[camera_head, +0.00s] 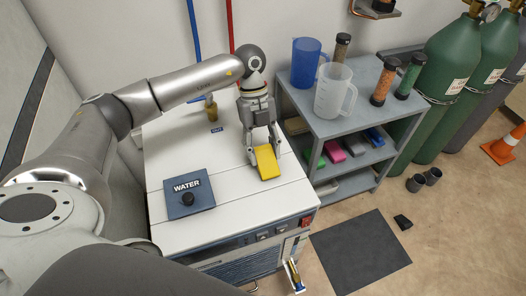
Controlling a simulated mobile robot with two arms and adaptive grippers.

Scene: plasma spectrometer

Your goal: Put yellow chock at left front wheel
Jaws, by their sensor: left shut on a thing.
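The yellow chock (267,163) is a small yellow block in the head view. My left gripper (263,148) is shut on it from above, with a finger at each side. The chock shows over the top of the white cabinet (225,235), near its right edge; I cannot tell whether it touches the top. No wheel of the cabinet shows; its left front lower part is hidden behind my own body. My right gripper is not in view.
A blue WATER panel with a black knob (188,199) is on the cabinet top. A grey shelf cart (345,125) with jugs stands at the right. A dark mat (360,252) and small black objects (403,222) lie on the floor. Green cylinders (440,85) stand behind.

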